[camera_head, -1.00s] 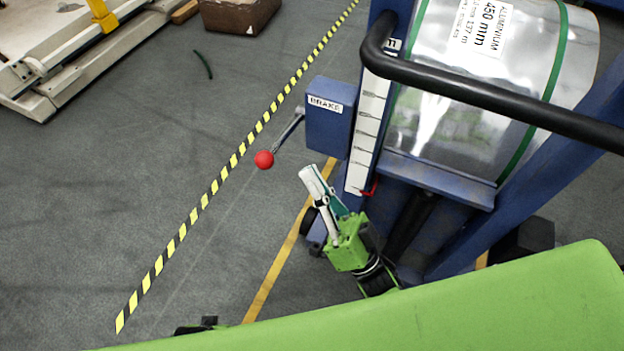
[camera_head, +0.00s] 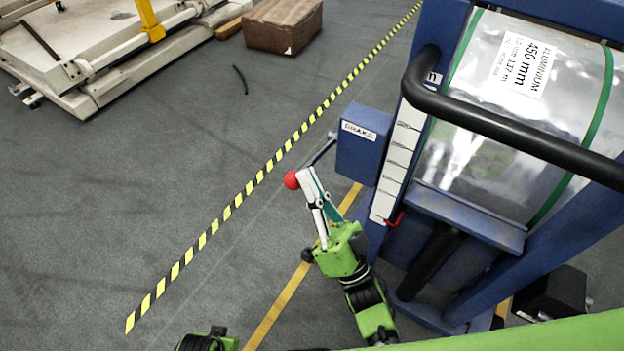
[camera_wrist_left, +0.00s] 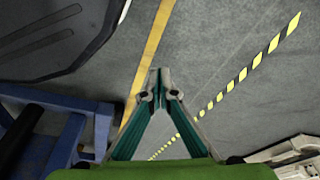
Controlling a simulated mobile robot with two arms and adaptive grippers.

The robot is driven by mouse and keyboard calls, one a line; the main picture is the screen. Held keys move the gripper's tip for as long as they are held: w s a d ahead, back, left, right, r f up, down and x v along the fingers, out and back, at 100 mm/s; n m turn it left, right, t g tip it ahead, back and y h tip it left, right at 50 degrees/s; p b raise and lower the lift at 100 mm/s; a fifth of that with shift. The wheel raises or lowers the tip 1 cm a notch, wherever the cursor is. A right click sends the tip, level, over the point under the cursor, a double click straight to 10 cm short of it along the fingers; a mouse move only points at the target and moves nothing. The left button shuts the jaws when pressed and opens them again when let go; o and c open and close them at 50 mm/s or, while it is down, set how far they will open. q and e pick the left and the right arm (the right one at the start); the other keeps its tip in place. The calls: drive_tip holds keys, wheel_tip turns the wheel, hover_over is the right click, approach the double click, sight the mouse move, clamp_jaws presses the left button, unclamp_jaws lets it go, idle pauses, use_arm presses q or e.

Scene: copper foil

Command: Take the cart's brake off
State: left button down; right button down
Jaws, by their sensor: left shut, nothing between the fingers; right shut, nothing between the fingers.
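The brake lever (camera_head: 323,152) comes out of the left side of the blue box labelled BRAKE (camera_head: 362,146) on the blue cart (camera_head: 468,218). It slants down-left to a red ball knob (camera_head: 291,181). My right gripper (camera_head: 305,173) is shut and empty, its fingertips right beside the knob on its right and overlapping its edge in the picture. I cannot tell whether they touch. My left gripper is shut and empty over bare floor in the left wrist view (camera_wrist_left: 157,74). Only a green piece of my left arm shows at the bottom edge of the head view.
The cart carries a shiny aluminium roll (camera_head: 500,110) behind a black handlebar (camera_head: 520,140). A yellow-black floor stripe (camera_head: 240,199) runs left of the lever. A brown box (camera_head: 283,24) and a white platform (camera_head: 90,60) stand farther back. Floor left of the stripe is mostly clear.

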drive_tip(key=shift+f, duration=0.1)
